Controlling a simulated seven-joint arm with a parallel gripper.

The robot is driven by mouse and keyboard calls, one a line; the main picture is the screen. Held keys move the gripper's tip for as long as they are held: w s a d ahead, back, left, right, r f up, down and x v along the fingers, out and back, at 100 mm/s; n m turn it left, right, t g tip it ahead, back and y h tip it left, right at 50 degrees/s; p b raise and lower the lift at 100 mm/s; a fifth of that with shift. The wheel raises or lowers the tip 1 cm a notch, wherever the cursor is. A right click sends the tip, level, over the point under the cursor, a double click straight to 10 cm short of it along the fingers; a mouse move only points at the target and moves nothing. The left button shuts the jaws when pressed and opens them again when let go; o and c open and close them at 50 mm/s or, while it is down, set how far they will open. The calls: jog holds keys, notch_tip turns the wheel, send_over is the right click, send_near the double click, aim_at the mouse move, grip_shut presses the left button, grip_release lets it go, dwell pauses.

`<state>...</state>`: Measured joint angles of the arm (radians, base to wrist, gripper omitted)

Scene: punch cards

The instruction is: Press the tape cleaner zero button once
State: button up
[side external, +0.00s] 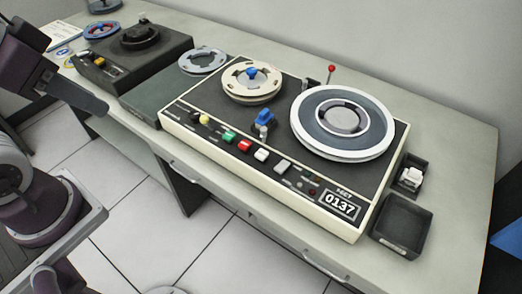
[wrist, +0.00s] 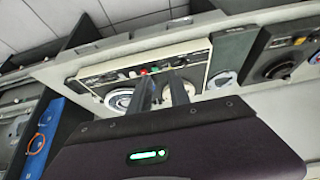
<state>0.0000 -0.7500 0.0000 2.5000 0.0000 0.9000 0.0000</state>
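The tape machine (side external: 270,140) is a cream-framed deck with two reels on a bench. It also shows upside down in the wrist view (wrist: 200,52). Its front row holds a yellow knob (side external: 204,119), a green button (side external: 229,136), a red button (side external: 245,146) and two white buttons (side external: 262,155), (side external: 283,166). I cannot read which is the zero button. The counter (side external: 340,204) reads 0137. My gripper (side external: 98,107) is at the left, apart from the machine and in front of the bench. In the wrist view its two fingers (wrist: 161,76) stand apart with nothing between.
A blue lever (side external: 264,118) and a red-tipped rod (side external: 331,72) rise from the deck. A second dark machine (side external: 130,65) stands left on the bench. Two black trays (side external: 403,225), (side external: 410,172) sit at the right. The floor (side external: 120,190) before the bench is clear.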

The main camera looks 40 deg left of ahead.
grip_shut()
dwell(1.4)
